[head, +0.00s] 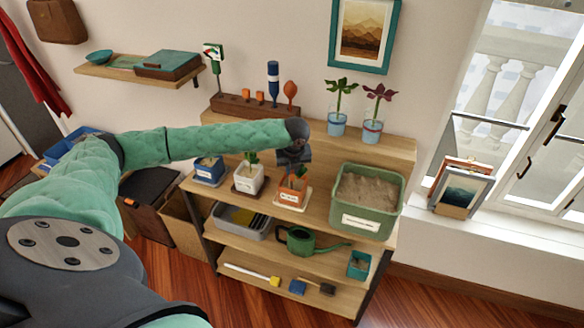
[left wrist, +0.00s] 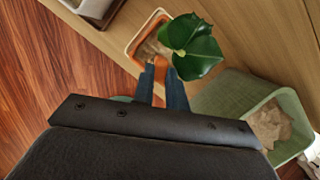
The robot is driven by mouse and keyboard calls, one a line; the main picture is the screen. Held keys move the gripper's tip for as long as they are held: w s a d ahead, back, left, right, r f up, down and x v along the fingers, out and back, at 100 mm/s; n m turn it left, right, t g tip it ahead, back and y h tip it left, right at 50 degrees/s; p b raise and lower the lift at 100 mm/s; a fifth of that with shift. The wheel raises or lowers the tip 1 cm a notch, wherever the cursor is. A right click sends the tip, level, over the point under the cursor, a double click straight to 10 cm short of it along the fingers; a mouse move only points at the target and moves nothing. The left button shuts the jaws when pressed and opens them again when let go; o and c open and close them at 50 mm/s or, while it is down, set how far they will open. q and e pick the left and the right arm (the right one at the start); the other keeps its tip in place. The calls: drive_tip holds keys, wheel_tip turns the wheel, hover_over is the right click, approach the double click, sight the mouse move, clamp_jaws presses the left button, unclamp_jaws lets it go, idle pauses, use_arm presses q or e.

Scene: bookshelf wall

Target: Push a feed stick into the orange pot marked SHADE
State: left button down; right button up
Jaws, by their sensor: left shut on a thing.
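The orange pot (head: 291,200) stands on a saucer on the shelf unit's upper board, with a green-leaved plant and a small white label too small to read. My left gripper (head: 295,164) is right above this pot, pointing down. In the left wrist view, its fingers (left wrist: 163,75) reach to the near side of the orange pot (left wrist: 133,48), beside the big leaf (left wrist: 192,47). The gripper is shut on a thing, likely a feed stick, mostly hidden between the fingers. I cannot tell whether its tip touches the soil. My right gripper is not in view.
A white pot (head: 248,180) and a blue pot (head: 208,171) stand left of the orange pot. A green soil bin (head: 367,203) stands close on its right. Behind is a raised shelf with glasses holding plants. A grey tray (head: 240,221) and watering can (head: 300,241) sit below.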

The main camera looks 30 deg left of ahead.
use_arm(q)
drive_tip(key=shift+f, duration=1.15)
drive_tip(key=c, duration=0.9)
unclamp_jaws()
drive_tip(key=p+v, duration=0.7)
drive_tip(key=v, duration=0.2)
drive_tip(key=shift+w+a+r, duration=0.1)
drive_tip(key=shift+w+a, duration=0.05)
drive_tip(key=shift+a, duration=0.05)
